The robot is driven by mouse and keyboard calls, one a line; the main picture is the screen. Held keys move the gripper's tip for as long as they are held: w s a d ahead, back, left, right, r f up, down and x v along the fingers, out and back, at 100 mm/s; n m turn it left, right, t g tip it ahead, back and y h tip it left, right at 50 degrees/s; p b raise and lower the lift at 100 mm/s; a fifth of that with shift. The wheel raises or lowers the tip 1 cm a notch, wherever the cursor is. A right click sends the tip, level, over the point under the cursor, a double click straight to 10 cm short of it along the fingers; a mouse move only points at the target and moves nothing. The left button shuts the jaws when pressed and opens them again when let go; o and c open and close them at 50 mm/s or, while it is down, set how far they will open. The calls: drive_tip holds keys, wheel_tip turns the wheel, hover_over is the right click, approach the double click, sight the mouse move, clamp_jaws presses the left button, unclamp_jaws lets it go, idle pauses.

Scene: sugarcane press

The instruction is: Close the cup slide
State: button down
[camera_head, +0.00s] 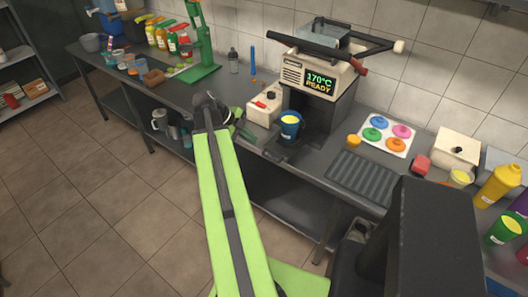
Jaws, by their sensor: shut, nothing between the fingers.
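A blue cup (290,124) with yellow contents stands upright at the front of the pale and black machine (321,80), whose display reads 170°C READY. Under the cup a dark slide (283,154) appears to stick out toward the counter's front edge. How far it is pulled out is hard to tell. My green arm reaches up from the bottom of the view. My gripper (243,130) is at its far end, left of the cup and slide, apart from them. It is small and dark here, shut and empty.
A white box (265,104) stands left of the machine, behind my gripper. Right of the machine are a ridged dark mat (360,176) and a white board (384,133) with coloured discs. A green press (199,50) and bottles stand farther left. The floor at left is clear.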

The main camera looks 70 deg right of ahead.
sight(265, 149)
drive_tip(key=b+x, duration=0.7)
drive_tip(key=x, duration=0.1)
drive_tip(key=shift+f, duration=0.4)
drive_tip(key=shift+s+d+f+b, duration=0.25)
drive_tip(key=shift+s+f+b, duration=0.1)
drive_tip(key=shift+f+b, duration=0.1)
drive_tip(key=shift+r, duration=0.1)
